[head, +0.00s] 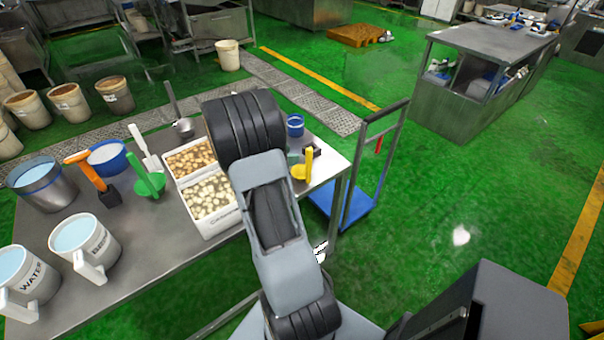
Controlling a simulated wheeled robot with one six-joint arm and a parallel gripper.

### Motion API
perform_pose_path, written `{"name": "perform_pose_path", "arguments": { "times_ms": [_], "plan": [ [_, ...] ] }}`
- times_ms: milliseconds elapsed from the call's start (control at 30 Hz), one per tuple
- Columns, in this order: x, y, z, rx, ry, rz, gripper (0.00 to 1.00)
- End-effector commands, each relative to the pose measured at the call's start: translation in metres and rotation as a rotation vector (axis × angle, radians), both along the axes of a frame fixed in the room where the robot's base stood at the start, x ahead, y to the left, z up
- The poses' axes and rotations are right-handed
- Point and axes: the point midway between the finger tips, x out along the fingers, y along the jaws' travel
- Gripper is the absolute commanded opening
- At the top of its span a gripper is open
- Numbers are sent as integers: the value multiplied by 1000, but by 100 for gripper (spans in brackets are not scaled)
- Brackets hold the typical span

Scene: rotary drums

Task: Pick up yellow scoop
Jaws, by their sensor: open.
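The yellow scoop (302,171) lies near the right end of the steel table (150,215), with its handle pointing up. My arm crosses the middle of the head view, just left of the scoop, and covers part of the table. My gripper is not visible; my own arm may hide it. I cannot tell how far it is from the scoop.
Two bins of vegetable pieces (211,198) stand left of my arm. A green scoop (147,180), an orange-handled tool (92,176), white jugs (88,243) and a small blue cup (295,125) stand nearby. A blue-based trolley (357,205) stands beyond the table's right end.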

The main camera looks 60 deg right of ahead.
Motion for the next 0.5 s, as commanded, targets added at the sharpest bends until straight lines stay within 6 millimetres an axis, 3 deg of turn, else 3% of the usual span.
{"name": "perform_pose_path", "arguments": {
  "times_ms": [133, 500],
  "plan": [
    [-8, -19, -8, 2, -1, -3, 47],
    [-19, -41, -16, 2, -1, -4, 47]
  ]
}}
